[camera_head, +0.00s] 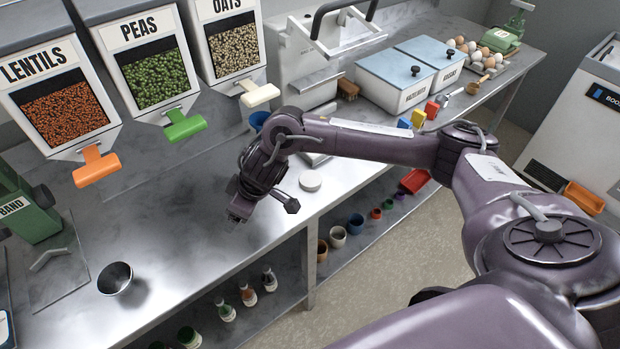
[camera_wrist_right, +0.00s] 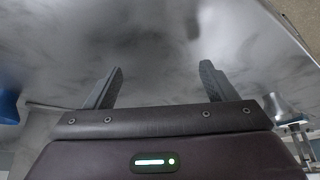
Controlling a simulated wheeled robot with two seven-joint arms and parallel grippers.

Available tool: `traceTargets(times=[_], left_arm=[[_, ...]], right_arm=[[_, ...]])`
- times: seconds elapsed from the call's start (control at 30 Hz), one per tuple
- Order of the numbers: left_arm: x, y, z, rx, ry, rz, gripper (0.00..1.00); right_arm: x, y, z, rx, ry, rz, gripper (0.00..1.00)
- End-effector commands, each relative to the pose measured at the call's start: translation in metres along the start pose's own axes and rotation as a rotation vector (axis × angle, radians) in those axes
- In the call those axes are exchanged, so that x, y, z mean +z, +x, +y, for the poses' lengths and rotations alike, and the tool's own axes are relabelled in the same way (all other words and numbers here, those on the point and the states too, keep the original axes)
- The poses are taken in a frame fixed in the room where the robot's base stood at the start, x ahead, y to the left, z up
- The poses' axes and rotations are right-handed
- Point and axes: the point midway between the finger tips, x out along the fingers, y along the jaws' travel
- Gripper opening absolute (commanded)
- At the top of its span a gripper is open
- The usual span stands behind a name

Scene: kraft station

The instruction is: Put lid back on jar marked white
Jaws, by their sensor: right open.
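My right gripper (camera_head: 238,212) hangs low over the steel counter, pointing down. In the wrist view its two fingers (camera_wrist_right: 160,72) stand apart with only bare counter between them. A small white round disc (camera_head: 310,181), possibly a lid, lies flat near the counter's front edge, to the right of my gripper and apart from it. No jar with a readable "white" mark shows. Several small labelled bottles (camera_head: 227,309) stand on the lower shelf, their labels too small to read. My left gripper is out of view.
Dispensers of lentils (camera_head: 62,112), peas (camera_head: 158,75) and oats (camera_head: 235,45) stand along the back left. A metal bowl (camera_head: 115,279) sits at the counter's left. White bins (camera_head: 397,80) with blue lids stand at the back right. The counter between bowl and gripper is clear.

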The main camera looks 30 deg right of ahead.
Motion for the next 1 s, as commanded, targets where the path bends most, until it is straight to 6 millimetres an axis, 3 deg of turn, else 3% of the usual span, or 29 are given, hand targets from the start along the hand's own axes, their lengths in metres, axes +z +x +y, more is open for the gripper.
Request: traceTargets(times=[0.03, 0.1, 0.2, 0.3, 0.43, 0.57, 0.83, 1.0], left_arm=[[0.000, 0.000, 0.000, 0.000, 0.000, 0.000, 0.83], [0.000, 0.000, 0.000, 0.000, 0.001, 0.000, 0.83], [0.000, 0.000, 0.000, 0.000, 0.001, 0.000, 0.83], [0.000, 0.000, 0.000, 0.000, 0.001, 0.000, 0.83], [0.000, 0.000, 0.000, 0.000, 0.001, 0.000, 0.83], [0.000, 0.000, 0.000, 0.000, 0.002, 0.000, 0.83], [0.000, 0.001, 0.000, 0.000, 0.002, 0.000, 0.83], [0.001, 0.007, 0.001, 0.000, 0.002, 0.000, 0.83]], right_arm=[[0.010, -0.016, 0.038, 0.039, 0.069, -0.059, 0.78], [0.030, -0.035, 0.075, 0.072, 0.182, -0.142, 0.78], [0.054, -0.065, 0.115, 0.113, 0.343, -0.230, 0.78], [0.071, -0.089, 0.140, 0.142, 0.471, -0.285, 0.78], [0.083, -0.106, 0.153, 0.159, 0.560, -0.320, 0.78], [0.086, -0.108, 0.155, 0.161, 0.579, -0.327, 0.78], [0.086, -0.105, 0.154, 0.160, 0.575, -0.326, 0.78], [0.093, -0.087, 0.155, 0.160, 0.574, -0.328, 0.78]])
